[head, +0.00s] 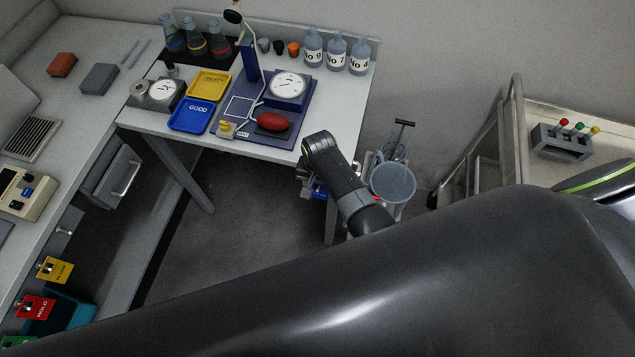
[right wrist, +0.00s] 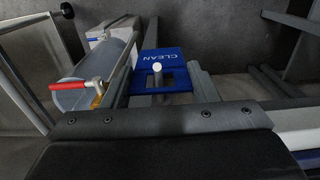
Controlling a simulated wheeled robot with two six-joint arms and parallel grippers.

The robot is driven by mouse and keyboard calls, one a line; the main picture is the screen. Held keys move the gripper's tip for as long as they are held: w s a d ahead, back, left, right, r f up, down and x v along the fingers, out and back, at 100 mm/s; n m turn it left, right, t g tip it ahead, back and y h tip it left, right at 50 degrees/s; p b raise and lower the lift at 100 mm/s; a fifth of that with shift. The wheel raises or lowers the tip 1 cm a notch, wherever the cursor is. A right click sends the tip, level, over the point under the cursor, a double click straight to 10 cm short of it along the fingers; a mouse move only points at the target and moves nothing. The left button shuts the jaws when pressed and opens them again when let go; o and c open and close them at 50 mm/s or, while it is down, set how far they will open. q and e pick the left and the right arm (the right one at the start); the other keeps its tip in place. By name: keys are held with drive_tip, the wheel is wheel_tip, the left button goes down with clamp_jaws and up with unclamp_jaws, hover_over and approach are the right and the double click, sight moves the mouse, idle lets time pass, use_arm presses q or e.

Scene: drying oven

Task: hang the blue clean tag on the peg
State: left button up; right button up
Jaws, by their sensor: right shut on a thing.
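My right gripper (head: 312,184) is low, in front of the right end of the white table. It is shut on the blue clean tag (right wrist: 163,58), which shows in the right wrist view with its lettering upside down. In the head view only a small blue part of the tag (head: 320,191) shows. A pale round-ended peg (right wrist: 157,70) stands at the tag's window-like opening. I cannot tell whether it passes through. Another metal peg (head: 66,231) at the left of the head view is bare. My left gripper is not in view.
A grey bucket (head: 393,184) is right of my right gripper; a red-handled valve (right wrist: 77,86) shows in the wrist view. Yellow (head: 54,270) and red HOLD tags (head: 35,307) hang at left. The white table (head: 345,95) carries trays, scales and bottles.

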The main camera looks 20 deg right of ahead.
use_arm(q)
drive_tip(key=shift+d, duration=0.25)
use_arm(e)
drive_tip(key=o, duration=1)
drive_tip(key=shift+r, duration=0.1)
